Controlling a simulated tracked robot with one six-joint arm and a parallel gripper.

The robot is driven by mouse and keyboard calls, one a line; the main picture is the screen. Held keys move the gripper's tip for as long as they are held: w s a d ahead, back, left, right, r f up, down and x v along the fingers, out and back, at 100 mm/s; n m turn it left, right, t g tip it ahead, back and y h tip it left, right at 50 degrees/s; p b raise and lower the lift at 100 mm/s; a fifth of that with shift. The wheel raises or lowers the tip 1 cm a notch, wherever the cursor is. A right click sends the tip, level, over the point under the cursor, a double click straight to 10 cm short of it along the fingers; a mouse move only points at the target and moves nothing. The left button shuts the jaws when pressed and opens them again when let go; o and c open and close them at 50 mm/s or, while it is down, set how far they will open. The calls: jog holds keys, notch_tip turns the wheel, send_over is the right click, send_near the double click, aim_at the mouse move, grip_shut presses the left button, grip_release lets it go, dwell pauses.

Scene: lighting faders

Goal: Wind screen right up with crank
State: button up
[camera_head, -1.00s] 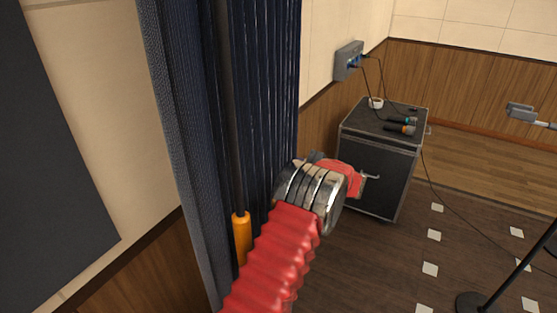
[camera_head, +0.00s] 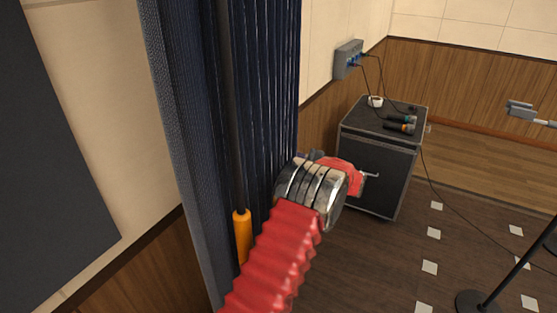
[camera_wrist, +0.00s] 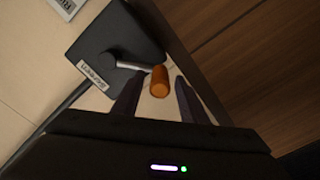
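In the wrist view, a crank has a grey metal arm (camera_wrist: 122,65) and an orange knob (camera_wrist: 159,82). It sits on a dark box (camera_wrist: 113,38) with a small white label (camera_wrist: 93,77) too small to read. My gripper (camera_wrist: 160,84) is open, with one dark finger on each side of the knob. The knob lies between the fingertips, with a gap visible on both sides. In the head view, my red arm and metal wrist hide the crank, and the gripper's fingers are not visible. The screen cannot be made out for certain.
A dark blue curtain (camera_head: 268,90) hangs close to my arm, with a dark rod ending in an orange grip (camera_head: 241,235) before it. A black case (camera_head: 374,170) carries microphones (camera_head: 400,127) and a white cup (camera_head: 375,101). A stand base (camera_head: 478,304) is on the floor at right.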

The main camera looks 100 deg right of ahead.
jog(key=v, duration=1.3)
jog(key=shift+a, duration=0.2)
jog(key=shift+s, duration=0.15)
